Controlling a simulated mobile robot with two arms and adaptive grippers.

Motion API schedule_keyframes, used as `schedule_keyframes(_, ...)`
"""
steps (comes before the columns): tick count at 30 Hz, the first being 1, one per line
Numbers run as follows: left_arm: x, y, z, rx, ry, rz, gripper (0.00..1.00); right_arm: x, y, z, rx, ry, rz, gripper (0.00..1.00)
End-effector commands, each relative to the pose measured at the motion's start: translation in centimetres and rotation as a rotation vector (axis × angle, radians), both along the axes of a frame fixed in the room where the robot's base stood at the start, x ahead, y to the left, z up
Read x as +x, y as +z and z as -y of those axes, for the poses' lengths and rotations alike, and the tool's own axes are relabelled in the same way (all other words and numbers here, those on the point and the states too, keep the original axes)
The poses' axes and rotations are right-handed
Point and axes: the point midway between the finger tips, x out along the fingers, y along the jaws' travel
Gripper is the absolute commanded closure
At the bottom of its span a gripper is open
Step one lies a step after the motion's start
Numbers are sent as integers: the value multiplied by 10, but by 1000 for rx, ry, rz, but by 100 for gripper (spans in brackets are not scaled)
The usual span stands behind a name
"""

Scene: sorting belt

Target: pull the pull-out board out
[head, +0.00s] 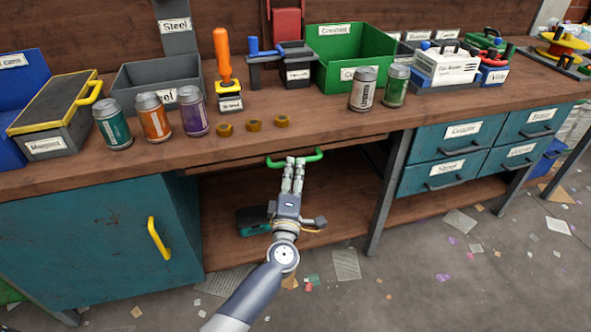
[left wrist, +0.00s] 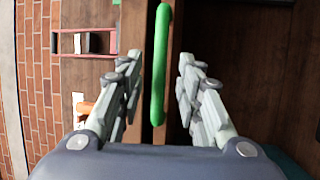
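The pull-out board (head: 232,160) is a thin wooden slab under the bench top, between the teal cabinet and the drawers. It has a green bar handle (head: 312,156) on its front edge. In the left wrist view the handle (left wrist: 160,70) runs upright between the two fingers. My left gripper (head: 296,162) is at the handle in the head view. Its fingers (left wrist: 160,95) stand apart on either side of the handle, with a gap on each side, in the left wrist view. My right gripper is not in view.
The bench top (head: 330,128) carries cans, bins and tools. A teal cabinet (head: 90,235) with a yellow handle stands left, and teal drawers (head: 450,150) are right. Paper scraps litter the open floor.

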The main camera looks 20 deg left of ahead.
Motion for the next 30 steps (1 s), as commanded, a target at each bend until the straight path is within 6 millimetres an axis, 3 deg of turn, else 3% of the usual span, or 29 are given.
schedule_keyframes(6,15,2,-3,1,0,0,67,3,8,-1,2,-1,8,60)
schedule_keyframes(14,16,2,-4,1,0,-1,67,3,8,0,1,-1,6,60)
schedule_keyframes(15,16,3,-3,1,0,-1,69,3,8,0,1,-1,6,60)
schedule_keyframes(19,16,3,-3,1,0,-1,99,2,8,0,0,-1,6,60)
schedule_keyframes(30,13,2,-1,-2,0,-3,100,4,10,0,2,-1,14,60)
